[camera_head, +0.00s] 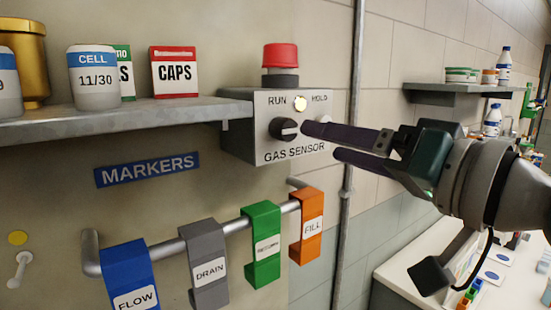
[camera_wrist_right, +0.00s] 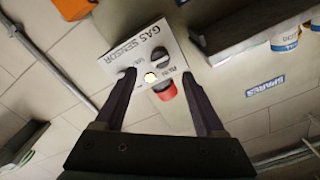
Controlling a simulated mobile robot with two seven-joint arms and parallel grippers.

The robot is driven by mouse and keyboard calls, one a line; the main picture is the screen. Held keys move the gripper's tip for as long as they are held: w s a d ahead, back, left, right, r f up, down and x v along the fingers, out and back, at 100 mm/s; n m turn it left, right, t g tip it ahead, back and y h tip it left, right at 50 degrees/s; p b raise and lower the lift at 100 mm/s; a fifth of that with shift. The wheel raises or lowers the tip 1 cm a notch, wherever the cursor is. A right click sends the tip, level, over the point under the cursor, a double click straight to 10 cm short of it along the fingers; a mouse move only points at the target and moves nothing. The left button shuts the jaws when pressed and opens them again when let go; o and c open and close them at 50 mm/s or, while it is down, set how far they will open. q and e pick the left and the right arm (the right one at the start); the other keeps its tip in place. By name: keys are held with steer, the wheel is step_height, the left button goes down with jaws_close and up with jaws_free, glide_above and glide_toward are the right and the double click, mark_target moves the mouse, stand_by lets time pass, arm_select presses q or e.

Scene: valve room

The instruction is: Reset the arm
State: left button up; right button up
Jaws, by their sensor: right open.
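My right gripper (camera_head: 321,141) reaches in from the right in the head view. Its two dark fingers are apart with nothing between them, in front of the right side of the grey gas sensor box (camera_head: 262,152). The black round knob (camera_head: 285,129) sits on the box under the RUN and HOLD labels, just left of the upper fingertip. I cannot tell whether they touch. A pale yellow lamp (camera_head: 300,103) glows above the knob. In the right wrist view, the knob (camera_wrist_right: 159,56) shows beyond the open fingers (camera_wrist_right: 160,74). My left gripper is not in view.
A red-topped beacon (camera_head: 280,57) stands on the box. A metal shelf (camera_head: 120,116) with containers adjoins it at left. Below, a rail carries blue, grey, green and orange (camera_head: 307,228) tags. A vertical pipe (camera_head: 349,110) runs behind the gripper. A white table (camera_head: 400,268) stands lower right.

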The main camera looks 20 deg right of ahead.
steer(key=shift+v, duration=0.85)
